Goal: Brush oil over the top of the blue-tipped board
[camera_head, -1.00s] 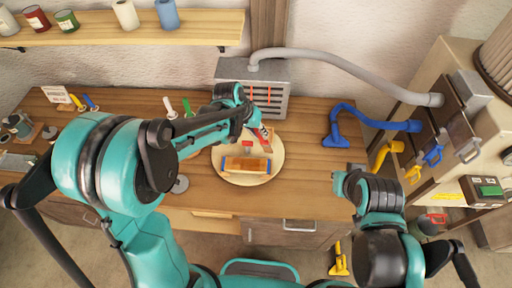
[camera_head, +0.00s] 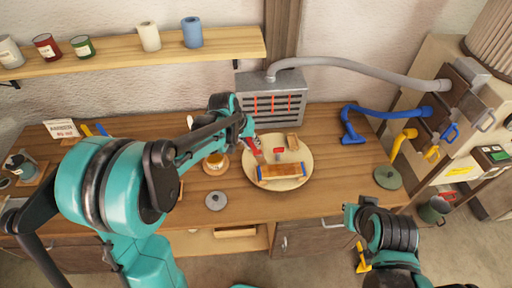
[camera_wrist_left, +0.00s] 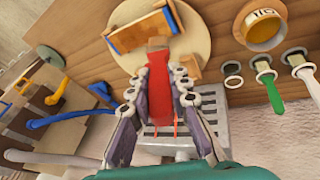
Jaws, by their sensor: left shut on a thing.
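The blue-tipped board (camera_head: 283,171) is a wooden piece with blue ends. It stands on a round pale wooden plate (camera_head: 303,153) on the bench and also shows in the left wrist view (camera_wrist_left: 140,32). My left gripper (camera_head: 246,138) is shut on a brush with a red handle (camera_wrist_left: 158,88), just left of and behind the board. In the wrist view the brush's tip (camera_wrist_left: 157,44) overlaps the board's near edge; I cannot tell whether they touch. My right gripper (camera_head: 350,212) is low at the right, its jaws unclear.
A grey vented box (camera_head: 273,100) stands behind. The bench right of the plate is mostly clear.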

